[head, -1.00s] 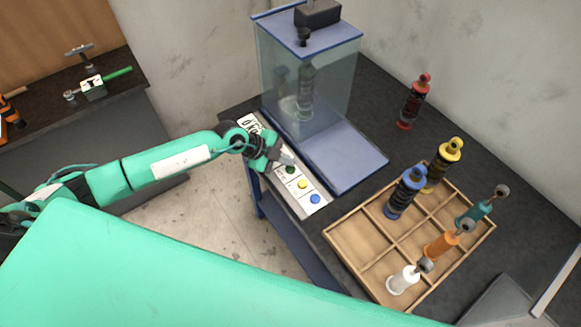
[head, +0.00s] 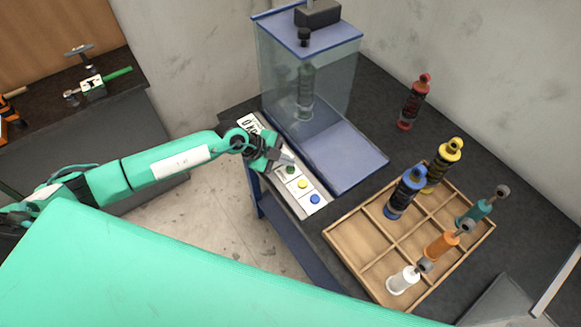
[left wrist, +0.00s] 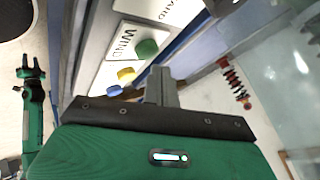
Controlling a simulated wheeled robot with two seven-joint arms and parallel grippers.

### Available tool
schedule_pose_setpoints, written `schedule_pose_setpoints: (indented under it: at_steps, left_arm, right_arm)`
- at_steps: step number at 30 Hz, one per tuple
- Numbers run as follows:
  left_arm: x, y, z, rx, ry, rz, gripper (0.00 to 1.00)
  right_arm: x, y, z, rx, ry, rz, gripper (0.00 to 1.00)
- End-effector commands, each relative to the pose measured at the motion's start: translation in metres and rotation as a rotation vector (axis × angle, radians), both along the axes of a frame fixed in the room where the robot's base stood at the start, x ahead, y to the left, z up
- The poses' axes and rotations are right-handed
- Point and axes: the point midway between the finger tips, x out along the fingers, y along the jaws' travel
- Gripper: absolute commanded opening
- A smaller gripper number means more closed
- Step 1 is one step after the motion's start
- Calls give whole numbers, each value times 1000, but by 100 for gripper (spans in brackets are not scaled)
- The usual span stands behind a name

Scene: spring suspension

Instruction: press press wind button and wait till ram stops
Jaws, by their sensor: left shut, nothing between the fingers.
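My left gripper (head: 289,159) is shut and empty, with its tips at the green button (head: 290,169) on the press panel. In the left wrist view the shut fingers (left wrist: 160,80) point just beside the green button (left wrist: 146,48), next to the "WIND" label (left wrist: 124,43); I cannot tell whether they touch it. The press (head: 305,85) is a blue frame with clear walls, and a dark shock-like part stands upright inside, blurred by the glass. In the left wrist view a green forked shape (left wrist: 31,75), seemingly my right gripper, shows small at the left.
A yellow button (head: 303,184) and a blue button (head: 315,199) follow on the panel. A wooden tray (head: 345,243) with several coloured shock parts stands on the dark table at the right. A red shock (head: 413,103) stands behind it.

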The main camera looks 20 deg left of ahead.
Motion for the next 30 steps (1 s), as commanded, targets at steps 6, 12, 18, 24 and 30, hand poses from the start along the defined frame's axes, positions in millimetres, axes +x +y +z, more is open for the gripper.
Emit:
schedule_pose_setpoints:
  at_steps: [6,12,18,24,30]
  left_arm:
    - [0,0,0,0,0,0,0]
    - [0,0,0,0,0,0,0]
    - [0,0,-6,-1,1,1,0]
    - [0,0,-8,0,-1,1,0]
    - [0,0,-8,0,0,0,0]
  right_arm:
    - [0,-2,0,-2,1,1,36]
    - [0,-3,0,-3,0,1,36]
    - [0,-3,4,-3,0,1,36]
    - [0,-3,4,-3,0,1,36]
    - [0,-3,4,-3,0,1,36]
